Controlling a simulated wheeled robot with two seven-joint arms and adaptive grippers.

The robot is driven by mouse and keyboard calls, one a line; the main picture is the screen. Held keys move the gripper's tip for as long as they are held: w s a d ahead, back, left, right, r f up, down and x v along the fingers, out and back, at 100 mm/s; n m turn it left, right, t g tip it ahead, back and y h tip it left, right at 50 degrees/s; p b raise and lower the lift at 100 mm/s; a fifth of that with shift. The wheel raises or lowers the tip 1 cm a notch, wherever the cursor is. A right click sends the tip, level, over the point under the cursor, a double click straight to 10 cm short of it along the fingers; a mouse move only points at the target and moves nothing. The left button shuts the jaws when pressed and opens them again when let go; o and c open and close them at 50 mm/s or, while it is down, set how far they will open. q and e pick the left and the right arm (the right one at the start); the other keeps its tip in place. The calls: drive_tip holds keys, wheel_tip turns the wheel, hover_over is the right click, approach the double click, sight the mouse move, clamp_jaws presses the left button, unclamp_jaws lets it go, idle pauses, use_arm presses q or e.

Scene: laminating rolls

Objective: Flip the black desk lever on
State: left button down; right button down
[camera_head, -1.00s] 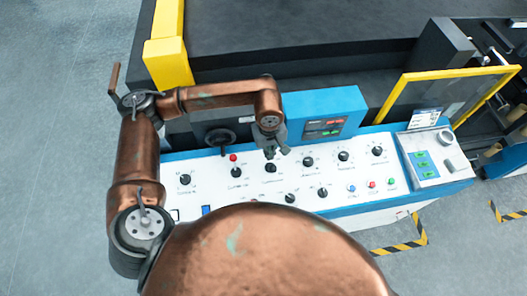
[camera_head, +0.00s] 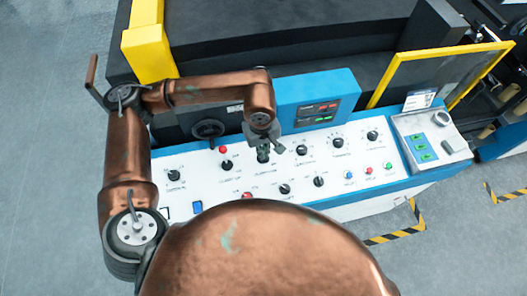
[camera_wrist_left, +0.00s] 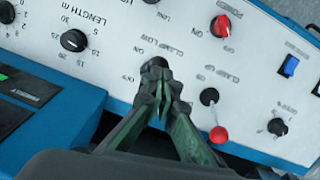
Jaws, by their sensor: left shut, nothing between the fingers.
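The black lever (camera_wrist_left: 155,67) stands on the white panel between the ON and OFF marks, by the label CLAMP LOW. In the wrist view my left gripper (camera_wrist_left: 162,88) is shut and empty. Its fingertips are right at the lever's dark head and overlap it; I cannot tell whether they touch. In the head view my left gripper (camera_head: 265,148) hangs over the same spot and mostly hides the lever. My right gripper is not in view.
A lever with a red ball (camera_wrist_left: 219,134) stands close by, labelled CLAMP UP. A red knob (camera_wrist_left: 221,26), a blue switch (camera_wrist_left: 290,65) and black dials (camera_wrist_left: 73,40) are around it. A blue display box (camera_head: 318,98) rises behind the panel, beside my arm.

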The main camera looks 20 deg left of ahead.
use_arm(q)
wheel_tip(320, 180, up, 12)
drive_tip(key=shift+s, duration=0.2)
idle(0.4)
idle(0.5)
